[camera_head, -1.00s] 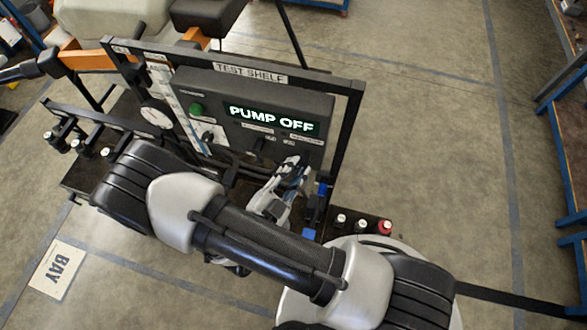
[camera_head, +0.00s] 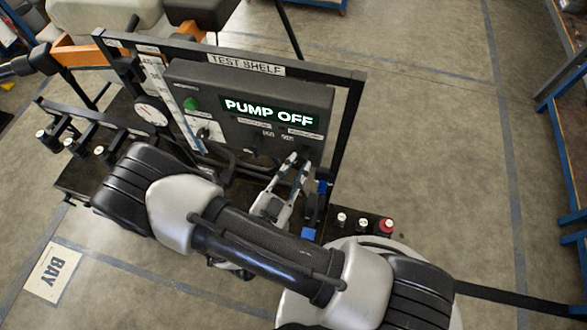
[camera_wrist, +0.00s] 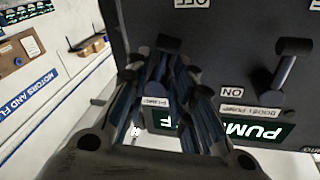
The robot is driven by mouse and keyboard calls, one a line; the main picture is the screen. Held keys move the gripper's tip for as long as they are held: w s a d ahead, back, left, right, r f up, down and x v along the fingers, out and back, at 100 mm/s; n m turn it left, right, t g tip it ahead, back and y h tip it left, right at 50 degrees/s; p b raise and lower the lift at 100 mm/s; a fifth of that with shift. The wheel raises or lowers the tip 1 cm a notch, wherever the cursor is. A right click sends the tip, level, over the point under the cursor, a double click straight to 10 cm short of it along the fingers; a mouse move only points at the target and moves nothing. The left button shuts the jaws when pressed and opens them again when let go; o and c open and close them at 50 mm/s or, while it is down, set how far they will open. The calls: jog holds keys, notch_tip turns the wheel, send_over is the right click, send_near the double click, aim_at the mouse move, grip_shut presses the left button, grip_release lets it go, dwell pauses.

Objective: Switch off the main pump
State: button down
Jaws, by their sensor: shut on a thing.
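The control panel (camera_head: 180,75) of the test shelf has a lit display (camera_head: 268,112) reading "PUMP OFF". My gripper (camera_head: 298,160) reaches up to the panel's lower right part. A small label (camera_wrist: 155,101) between the fingers is only partly readable, ending in "PUMP". Beside it stands a second lever (camera_wrist: 285,72), labelled "BOOST PUMP", clear of my fingers.
A green button (camera_head: 191,103) and a round gauge (camera_head: 151,112) are at the panel's left. A red-topped knob (camera_head: 387,226) stands on the low ledge at right. The black frame post (camera_head: 349,125) rises close to the right of my gripper. Open floor lies farther right.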

jog(key=shift+s+d+f+n+t+b, duration=0.1)
jog(key=shift+d+n+t+b, duration=0.2)
jog(key=shift+n, duration=0.7)
jog(key=shift+d+f+n+t+b, duration=0.15)
jog(key=shift+n+b, duration=0.25)
jog(key=shift+n, duration=0.6)
jog(key=shift+a+r, duration=0.1)
jog(key=shift+r, duration=0.05)
jog(key=c, duration=1.7)
grip_release()
jog(key=v, duration=1.2)
